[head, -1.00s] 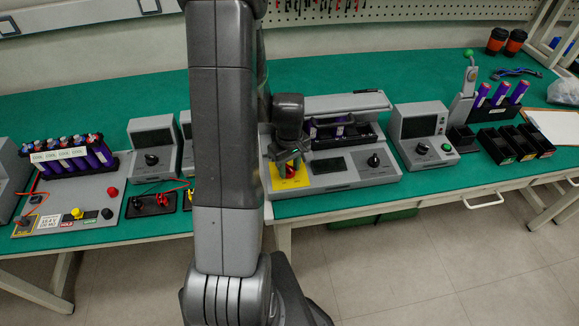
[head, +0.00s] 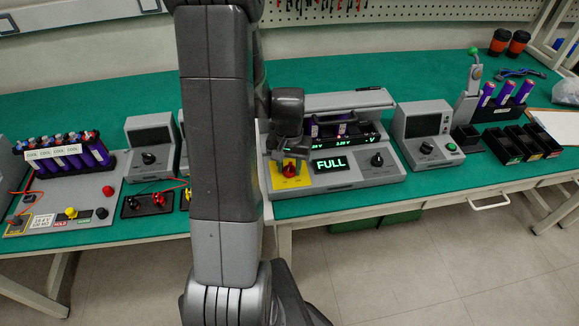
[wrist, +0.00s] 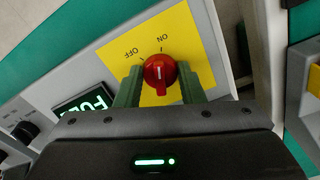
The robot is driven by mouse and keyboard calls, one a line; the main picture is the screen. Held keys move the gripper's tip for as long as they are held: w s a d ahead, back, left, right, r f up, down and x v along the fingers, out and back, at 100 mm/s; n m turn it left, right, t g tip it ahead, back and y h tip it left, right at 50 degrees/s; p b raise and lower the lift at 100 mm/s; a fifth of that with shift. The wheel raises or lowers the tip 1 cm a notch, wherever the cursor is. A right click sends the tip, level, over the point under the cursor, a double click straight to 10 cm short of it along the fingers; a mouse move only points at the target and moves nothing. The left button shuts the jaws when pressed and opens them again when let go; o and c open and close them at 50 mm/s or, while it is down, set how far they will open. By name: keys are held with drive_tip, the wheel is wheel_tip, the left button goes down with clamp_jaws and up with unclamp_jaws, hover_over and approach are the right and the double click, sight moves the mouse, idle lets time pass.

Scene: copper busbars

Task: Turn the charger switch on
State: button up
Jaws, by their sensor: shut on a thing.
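The charger (head: 350,178) is a grey box on the green bench, with cells in its bay and a lit display (head: 330,165) that reads FULL. Its red rotary switch (head: 289,171) sits on a yellow plate (head: 277,182) at the left front. In the wrist view the red switch (wrist: 160,71) stands between the green fingers of my gripper (wrist: 165,82), which is shut on it. The white mark on the switch lines up roughly with the ON label (wrist: 163,40), with OFF to its left.
A grey meter box (head: 425,135) stands right of the charger, with black bins (head: 500,147) beyond it. At the left are a cell rack (head: 68,155) and a panel with coloured buttons (head: 95,205). My arm hides part of the bench's middle.

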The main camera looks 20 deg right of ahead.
sight(289, 167)
drive_tip(key=shift+m, duration=0.6)
drive_tip(key=o, duration=1)
wheel_tip(289, 167, up, 14)
drive_tip(key=shift+f, duration=0.1)
idle(0.4)
